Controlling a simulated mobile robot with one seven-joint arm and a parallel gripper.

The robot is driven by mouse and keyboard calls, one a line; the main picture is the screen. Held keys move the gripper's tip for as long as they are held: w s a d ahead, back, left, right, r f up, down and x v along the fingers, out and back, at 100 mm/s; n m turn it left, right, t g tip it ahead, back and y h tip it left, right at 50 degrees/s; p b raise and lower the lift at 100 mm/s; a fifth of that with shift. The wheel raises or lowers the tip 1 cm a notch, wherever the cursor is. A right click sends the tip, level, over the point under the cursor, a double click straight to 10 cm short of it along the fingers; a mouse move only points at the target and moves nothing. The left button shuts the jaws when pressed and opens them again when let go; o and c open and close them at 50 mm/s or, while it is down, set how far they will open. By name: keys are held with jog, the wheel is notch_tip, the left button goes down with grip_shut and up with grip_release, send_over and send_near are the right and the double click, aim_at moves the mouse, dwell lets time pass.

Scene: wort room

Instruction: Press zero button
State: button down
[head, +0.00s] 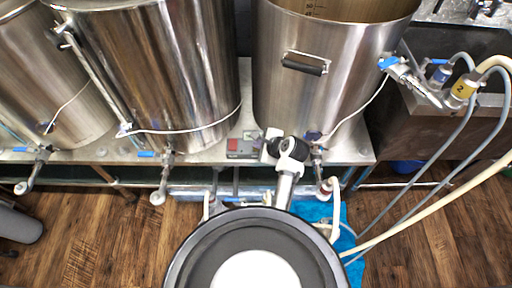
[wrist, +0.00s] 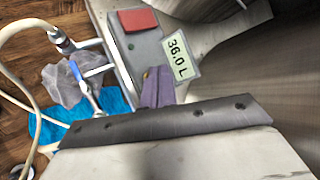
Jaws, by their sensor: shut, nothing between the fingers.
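A small grey control box (head: 241,147) stands on the steel bench between two kettles in the head view. In the wrist view, the box (wrist: 117,42) carries a square red button (wrist: 138,20), a tiny green spot (wrist: 130,46) and a pale display (wrist: 178,50) reading 36.0 L. No label marks the zero button. My gripper (wrist: 158,72) is shut and empty; its purplish fingertips appear beside the display, below the red button in the picture. I cannot tell whether they touch the box. In the head view my white arm end stands just right of the box, its fingers not clearly visible.
A large open steel kettle (head: 325,75) stands right of the box, another (head: 165,75) left. Valves with blue handles (head: 147,154) stick out along the bench front. Hoses (head: 440,170) hang at the right. A blue cloth (head: 325,212) lies on the wooden floor.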

jog(key=shift+f, duration=0.2)
jog(key=shift+f, duration=0.5)
dwell(0.8)
jog(key=shift+r, duration=0.15)
jog(key=shift+r+p, duration=0.75)
jog(key=shift+p, duration=0.45)
notch_tip(320, 180, up, 5)
jog(key=p, duration=0.5)
jog(key=shift+p, duration=0.4)
